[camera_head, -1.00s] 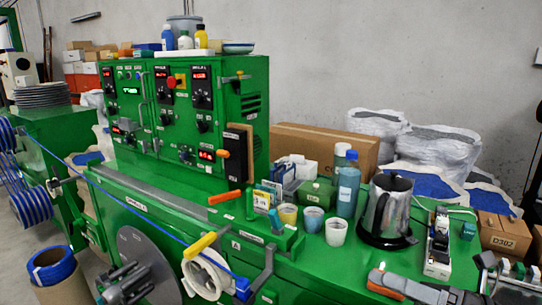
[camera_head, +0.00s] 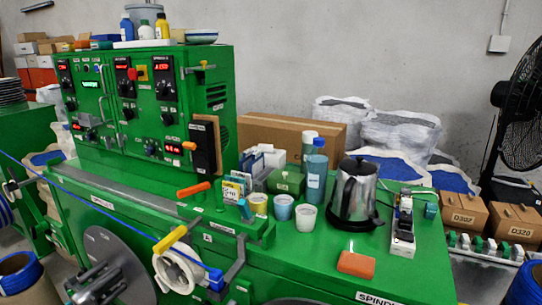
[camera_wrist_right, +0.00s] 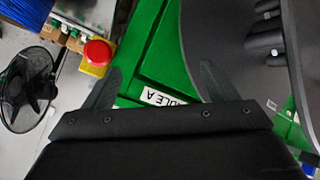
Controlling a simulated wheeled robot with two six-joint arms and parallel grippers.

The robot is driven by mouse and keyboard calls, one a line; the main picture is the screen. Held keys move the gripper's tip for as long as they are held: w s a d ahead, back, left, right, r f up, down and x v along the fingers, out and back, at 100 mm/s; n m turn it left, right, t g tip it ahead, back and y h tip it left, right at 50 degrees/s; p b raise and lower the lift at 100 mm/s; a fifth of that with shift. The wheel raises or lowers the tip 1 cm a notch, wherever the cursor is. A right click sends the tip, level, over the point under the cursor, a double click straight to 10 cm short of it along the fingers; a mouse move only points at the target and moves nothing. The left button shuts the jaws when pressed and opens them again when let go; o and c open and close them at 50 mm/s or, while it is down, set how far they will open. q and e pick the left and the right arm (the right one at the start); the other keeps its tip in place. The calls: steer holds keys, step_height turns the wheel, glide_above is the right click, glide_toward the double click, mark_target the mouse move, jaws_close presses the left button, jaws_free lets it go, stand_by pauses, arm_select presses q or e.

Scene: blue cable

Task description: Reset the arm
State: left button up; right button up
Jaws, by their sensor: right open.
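My right gripper (camera_wrist_right: 160,72) shows in the right wrist view with its two dark fingers apart and nothing between them. Behind the fingers are a green machine surface with an upside-down white label and part of a grey disc (camera_wrist_right: 225,45). Neither gripper shows in the head view. A blue cable (camera_head: 100,202) runs slantwise along the front of the green machine to a blue piece near a white reel (camera_head: 176,272). An orange block (camera_head: 357,263) lies alone on the green bench top.
The green bench (camera_head: 300,262) holds cups, bottles, a steel kettle (camera_head: 354,195) and a power strip (camera_head: 403,225). A black fan (camera_head: 520,120) and cartons (camera_head: 463,213) stand at the right. A red button (camera_wrist_right: 97,52) on a yellow base shows in the wrist view.

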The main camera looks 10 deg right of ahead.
steer(key=s+a+f+m+g+y, duration=0.1)
steer(key=s+a+f+g, duration=0.15)
steer(key=s, duration=0.35)
steer(key=s+a+f+m+g+y, duration=0.1)
steer(key=s+a+f+g+y, duration=0.15)
steer(key=s+f, duration=0.2)
step_height(320, 180, down, 24)
steer(key=d+g, duration=0.2)
steer(key=s+a+f+g, duration=0.1)
steer(key=s+f, duration=1.4)
steer(key=f, duration=0.1)
steer(key=shift+s+a+f, duration=0.2)
steer(key=shift+s+a, duration=0.1)
steer(key=shift+s, duration=0.1)
steer(key=shift+o, duration=0.6)
